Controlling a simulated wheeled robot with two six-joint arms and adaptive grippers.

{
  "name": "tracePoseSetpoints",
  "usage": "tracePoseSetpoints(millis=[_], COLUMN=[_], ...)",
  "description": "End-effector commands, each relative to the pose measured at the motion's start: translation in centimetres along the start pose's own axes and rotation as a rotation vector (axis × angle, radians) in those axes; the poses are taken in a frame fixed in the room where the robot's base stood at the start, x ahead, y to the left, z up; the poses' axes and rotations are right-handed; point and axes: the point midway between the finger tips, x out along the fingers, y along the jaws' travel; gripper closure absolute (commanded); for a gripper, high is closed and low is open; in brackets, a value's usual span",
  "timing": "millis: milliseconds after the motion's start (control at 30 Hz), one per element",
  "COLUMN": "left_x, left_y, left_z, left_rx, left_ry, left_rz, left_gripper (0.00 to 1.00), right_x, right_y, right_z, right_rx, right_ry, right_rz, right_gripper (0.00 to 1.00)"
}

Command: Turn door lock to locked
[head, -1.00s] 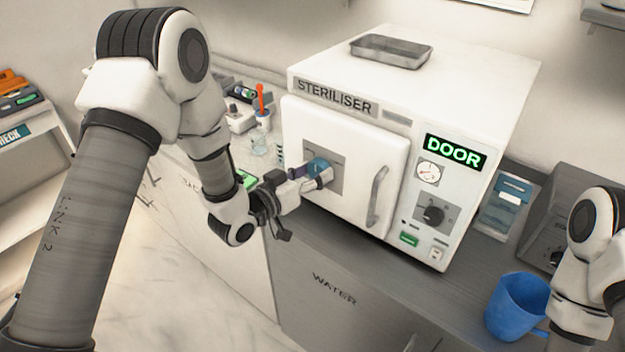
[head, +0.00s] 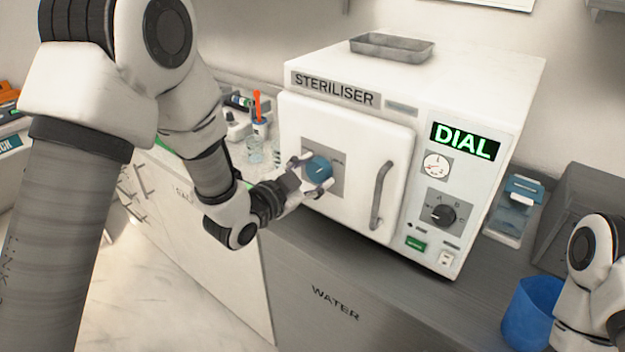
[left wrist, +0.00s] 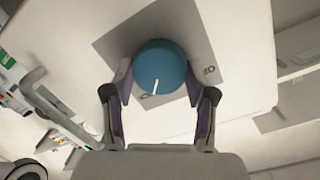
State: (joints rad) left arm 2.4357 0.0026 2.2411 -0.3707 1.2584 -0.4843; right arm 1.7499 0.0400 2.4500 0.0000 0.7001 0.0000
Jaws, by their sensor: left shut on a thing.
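The door lock is a round blue knob (head: 318,169) on a grey plate (head: 338,182) on the steriliser's white door (head: 365,150). In the left wrist view the knob (left wrist: 160,70) fills the space between my fingers, and a short white line shows on its face. Small marks are printed on the plate, too small to read surely. My left gripper (head: 312,176) is at the knob, one finger on each side, shut on it; it also shows in the left wrist view (left wrist: 160,100). My right arm is at the right edge; its gripper is out of view.
The steriliser (head: 470,80) has a vertical door handle (head: 381,195), a lit display (head: 466,141) reading DIAL and a black dial (head: 440,215). A metal tray (head: 391,47) lies on top.

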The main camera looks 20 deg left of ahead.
Motion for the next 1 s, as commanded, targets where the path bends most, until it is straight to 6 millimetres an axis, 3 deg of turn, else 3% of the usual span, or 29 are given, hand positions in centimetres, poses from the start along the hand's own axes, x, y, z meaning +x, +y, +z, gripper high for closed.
tracePoseSetpoints(millis=[633, 667, 700, 1000], left_x=[0.01, 0.02, 0.02, -0.03], left_y=[-0.01, -0.01, -0.01, 0.00], left_z=[-0.06, -0.06, -0.06, -0.04], left_rx=[0.056, 0.057, 0.056, 0.055], left_ry=[-0.004, -0.004, -0.004, -0.004], left_rz=[-0.007, -0.007, -0.007, -0.006], left_gripper=[0.79, 0.34, 0.19, 0.18], right_x=[0.56, 0.56, 0.56, 0.56], right_y=[0.00, 0.00, 0.00, 0.00], right_z=[0.00, 0.00, 0.00, 0.00], right_rx=[0.000, 0.000, 0.000, 0.000], right_ry=[0.000, 0.000, 0.000, 0.000], right_rz=[0.000, 0.000, 0.000, 0.000], right_gripper=[0.70, 0.70, 0.70, 0.70])
